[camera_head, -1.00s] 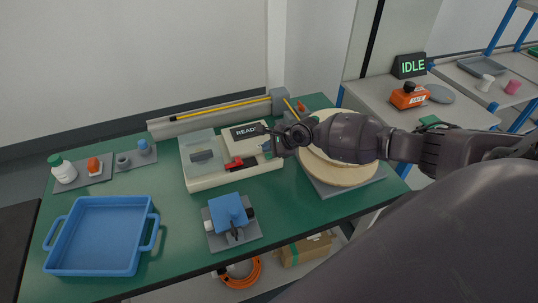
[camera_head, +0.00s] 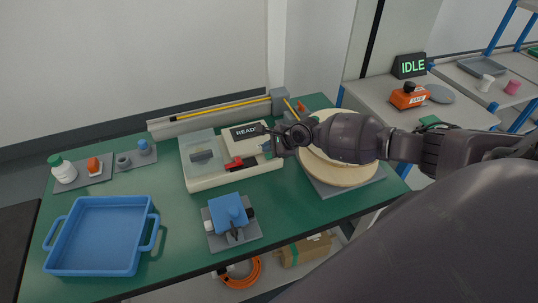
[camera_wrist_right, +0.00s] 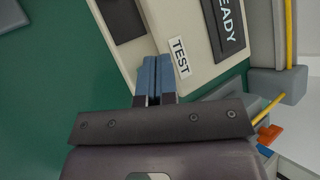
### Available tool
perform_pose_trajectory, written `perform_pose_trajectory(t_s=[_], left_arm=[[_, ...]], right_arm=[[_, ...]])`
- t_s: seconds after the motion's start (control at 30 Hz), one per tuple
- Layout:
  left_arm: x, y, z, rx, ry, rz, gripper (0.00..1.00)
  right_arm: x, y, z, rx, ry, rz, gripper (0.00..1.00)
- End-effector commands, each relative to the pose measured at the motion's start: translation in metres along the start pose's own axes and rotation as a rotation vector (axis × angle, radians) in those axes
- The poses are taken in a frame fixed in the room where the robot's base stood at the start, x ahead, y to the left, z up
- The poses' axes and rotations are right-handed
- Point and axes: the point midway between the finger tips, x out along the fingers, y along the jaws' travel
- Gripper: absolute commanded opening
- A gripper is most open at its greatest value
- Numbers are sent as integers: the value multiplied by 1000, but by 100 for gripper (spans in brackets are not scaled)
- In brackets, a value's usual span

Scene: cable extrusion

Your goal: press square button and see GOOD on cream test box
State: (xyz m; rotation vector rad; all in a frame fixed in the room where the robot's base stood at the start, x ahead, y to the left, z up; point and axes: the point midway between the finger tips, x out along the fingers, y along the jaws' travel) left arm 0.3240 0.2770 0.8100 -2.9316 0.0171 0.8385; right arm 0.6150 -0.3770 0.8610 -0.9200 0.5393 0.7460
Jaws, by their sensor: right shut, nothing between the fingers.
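The cream test box (camera_head: 208,182) stands on the green table, with a clear cover on its left part. Its dark display (camera_head: 243,132) reads "READ" in the head view, its end covered by my right arm. In the right wrist view the display (camera_wrist_right: 224,22) shows "EADY", cut by the frame edge. A TEST label (camera_wrist_right: 180,57) is on the cream panel. My right gripper (camera_head: 268,148) is over the right end of the box. In the wrist view its blue-grey fingertips (camera_wrist_right: 155,62) are together, empty, beside the label. The square button is hidden; contact cannot be told. My left gripper is out of view.
A red lever (camera_head: 235,163) is at the box's front. A blue fixture (camera_head: 228,209) stands in front, a blue tray (camera_head: 100,272) at left. A round wooden disc (camera_head: 345,176) lies right, under my arm. Green table between tray and box is clear.

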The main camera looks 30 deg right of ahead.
Motion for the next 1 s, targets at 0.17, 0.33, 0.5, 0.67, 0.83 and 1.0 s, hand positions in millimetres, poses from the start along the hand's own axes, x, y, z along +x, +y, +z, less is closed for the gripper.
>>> perform_pose_trajectory(t_s=[0.17,0.33,0.5,0.67,0.83,1.0], left_arm=[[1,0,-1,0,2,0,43],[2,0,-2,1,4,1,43],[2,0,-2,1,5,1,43],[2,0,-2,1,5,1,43],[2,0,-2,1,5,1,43],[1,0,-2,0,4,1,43]], right_arm=[[0,0,0,0,0,0,0],[0,0,0,0,0,0,0],[1,1,-1,0,0,0,0],[5,4,-3,2,-1,1,0],[6,5,-4,0,0,1,0],[6,4,-4,0,0,0,0]])
